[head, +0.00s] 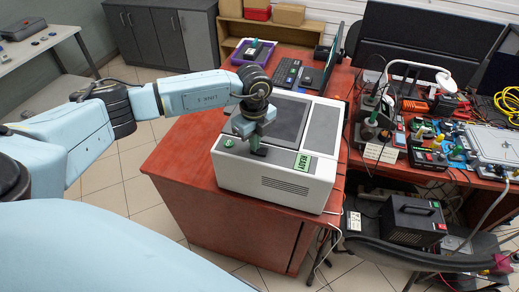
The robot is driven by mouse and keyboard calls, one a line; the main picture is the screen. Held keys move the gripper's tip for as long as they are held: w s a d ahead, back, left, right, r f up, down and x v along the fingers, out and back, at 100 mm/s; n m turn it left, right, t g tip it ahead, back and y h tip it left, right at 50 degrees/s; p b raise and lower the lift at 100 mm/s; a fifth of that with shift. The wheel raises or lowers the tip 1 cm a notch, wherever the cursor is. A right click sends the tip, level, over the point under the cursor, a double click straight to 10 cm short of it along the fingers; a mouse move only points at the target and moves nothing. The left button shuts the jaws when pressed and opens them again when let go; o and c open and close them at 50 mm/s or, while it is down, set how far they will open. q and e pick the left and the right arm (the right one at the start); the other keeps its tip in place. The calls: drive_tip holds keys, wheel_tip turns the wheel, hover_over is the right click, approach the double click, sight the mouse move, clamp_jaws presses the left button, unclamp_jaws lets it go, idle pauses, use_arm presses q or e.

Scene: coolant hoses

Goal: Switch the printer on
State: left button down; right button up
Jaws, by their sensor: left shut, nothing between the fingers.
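The printer (270,184) is a white box with a dark grey top panel, standing on the red-brown desk. A small green button (228,143) sits on its top near the front left corner. A lit green panel (303,162), which seems to read READY, is near the front right. My left gripper (257,150) is shut and empty, pointing down at the printer's top near the front edge. It is right of the green button and apart from it in the picture. Whether it touches the printer is unclear. My right gripper is not in view.
The desk (190,165) has free room left of the printer. A keyboard (287,72), a monitor (333,58) and a purple tray (252,52) are behind it. A crowded workbench (470,165) stands to the right, with a black boxed device (412,220) below.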

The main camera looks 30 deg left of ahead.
use_arm(q)
wheel_tip(320, 180, up, 7)
drive_tip(key=p, duration=0.5)
drive_tip(key=shift+p, duration=0.35)
idle(0.3)
